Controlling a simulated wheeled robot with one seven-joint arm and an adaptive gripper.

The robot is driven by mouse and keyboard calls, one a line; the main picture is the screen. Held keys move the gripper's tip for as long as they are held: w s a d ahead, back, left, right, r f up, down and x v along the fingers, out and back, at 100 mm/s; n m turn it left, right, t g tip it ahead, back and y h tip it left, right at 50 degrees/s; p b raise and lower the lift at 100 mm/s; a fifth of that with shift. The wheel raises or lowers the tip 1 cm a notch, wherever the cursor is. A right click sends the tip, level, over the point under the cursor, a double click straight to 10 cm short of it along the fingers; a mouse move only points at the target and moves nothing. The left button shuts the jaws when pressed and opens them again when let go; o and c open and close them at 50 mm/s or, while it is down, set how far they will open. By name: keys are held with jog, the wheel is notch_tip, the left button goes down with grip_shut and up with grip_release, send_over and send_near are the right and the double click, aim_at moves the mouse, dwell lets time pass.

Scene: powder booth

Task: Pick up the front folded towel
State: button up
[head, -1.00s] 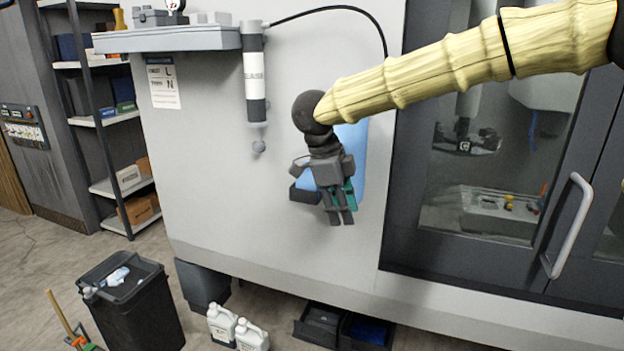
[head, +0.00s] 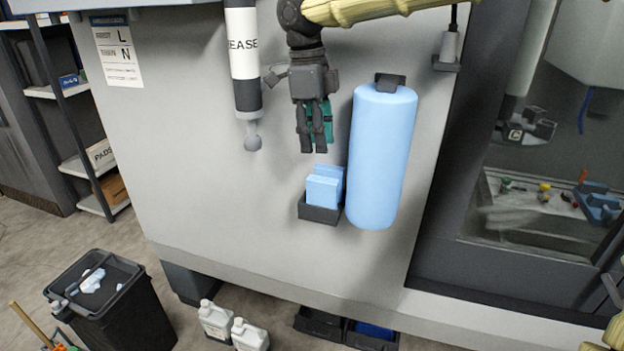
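Two light-blue folded towels stand upright in a small dark holder (head: 319,214) on the grey machine wall. The front folded towel (head: 322,191) is nearer to me and partly covers the back folded towel (head: 332,172). My gripper (head: 314,149) points down, a little above the towels in the picture and apart from them. Its dark fingers show teal parts, and nothing is seen held between them. The viewing angle does not clearly show how far apart the fingers are.
A large blue roll (head: 382,155) hangs just right of the holder. A grease tube (head: 244,60) hangs to the left. A black bin (head: 110,305) and white jugs (head: 232,328) stand on the floor below. Bare wall lies left of the holder.

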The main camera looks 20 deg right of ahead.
jog(key=shift+w, duration=0.2)
jog(key=shift+d+f+p, duration=0.1)
jog(key=shift+f+p, duration=0.2)
jog(key=shift+f, duration=0.05)
jog(key=p, duration=0.1)
send_over(322, 180)
jog(key=s, duration=0.2)
notch_tip(322, 180, down, 2)
jog(key=w+f+p, duration=0.2)
jog(key=w+f, duration=0.1)
jog(key=f, duration=0.1)
jog(key=shift+w, duration=0.15)
jog(key=shift+f+p, duration=0.3)
jog(key=shift+p, duration=0.05)
jog(key=shift+s+f+p, duration=0.55)
jog(key=shift+s+f, duration=0.3)
jog(key=shift+s, duration=0.2)
jog(key=shift+w+f, duration=0.7)
jog(key=shift+w, duration=0.05)
jog(key=shift+s+d+r, duration=0.2)
jog(key=shift+s+r, duration=0.05)
jog(key=shift+s, duration=0.1)
jog(key=c, duration=0.5)
jog(key=shift+s, duration=0.15)
jog(key=shift+w+a+f, duration=0.1)
jog(key=shift+w+a, duration=0.1)
jog(key=shift+w, duration=0.05)
